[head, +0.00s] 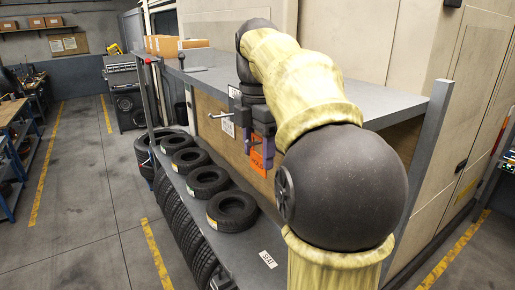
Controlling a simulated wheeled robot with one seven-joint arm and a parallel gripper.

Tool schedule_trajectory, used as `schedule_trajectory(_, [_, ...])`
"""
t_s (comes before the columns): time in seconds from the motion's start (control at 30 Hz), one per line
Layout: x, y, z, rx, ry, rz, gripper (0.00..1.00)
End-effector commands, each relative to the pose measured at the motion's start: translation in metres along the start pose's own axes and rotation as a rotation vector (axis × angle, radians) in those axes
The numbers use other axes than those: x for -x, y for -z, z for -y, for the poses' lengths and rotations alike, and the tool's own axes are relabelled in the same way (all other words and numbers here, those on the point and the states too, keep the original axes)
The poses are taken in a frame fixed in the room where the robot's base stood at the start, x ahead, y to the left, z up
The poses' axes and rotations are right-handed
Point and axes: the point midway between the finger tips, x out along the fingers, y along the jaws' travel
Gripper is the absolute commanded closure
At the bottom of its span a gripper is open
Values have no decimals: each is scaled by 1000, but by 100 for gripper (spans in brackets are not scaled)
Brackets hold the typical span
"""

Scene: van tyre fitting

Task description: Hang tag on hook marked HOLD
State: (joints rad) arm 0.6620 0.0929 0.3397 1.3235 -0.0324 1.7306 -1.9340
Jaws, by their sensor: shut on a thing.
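My gripper (262,162) points down in front of the brown back panel (212,127) of the shelf unit. Its jaws are shut on an orange tag (258,171), which hangs below and behind the purple-grey fingers. Two metal hooks stick out of the panel: a left hook (220,115) and a right hook (252,143) just left of the fingers. A white card (228,127) hangs at the left hook. A white label (235,92) above is partly hidden by my wrist. I cannot read HOLD anywhere. Whether the tag touches the right hook is unclear.
Several black tyres (232,211) lie along the lower shelf (235,247), with a label reading SEAT (268,259) at its near end. The grey top shelf (210,77) overhangs the panel. Cardboard boxes (165,46) stand behind it.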

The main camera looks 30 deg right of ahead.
Motion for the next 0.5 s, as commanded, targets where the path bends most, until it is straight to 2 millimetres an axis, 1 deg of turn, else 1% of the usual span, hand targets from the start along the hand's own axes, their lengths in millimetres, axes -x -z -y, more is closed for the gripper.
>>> schedule_trajectory(0.17, [0,0,0,-1,0,0,68])
schedule_trajectory(0.2, [0,0,0,-1,0,0,41])
schedule_trajectory(0.27, [0,0,0,-1,0,0,29])
schedule_trajectory(0.3, [0,0,0,0,0,0,21])
schedule_trajectory(0.5, [0,1,0,3,0,0,21])
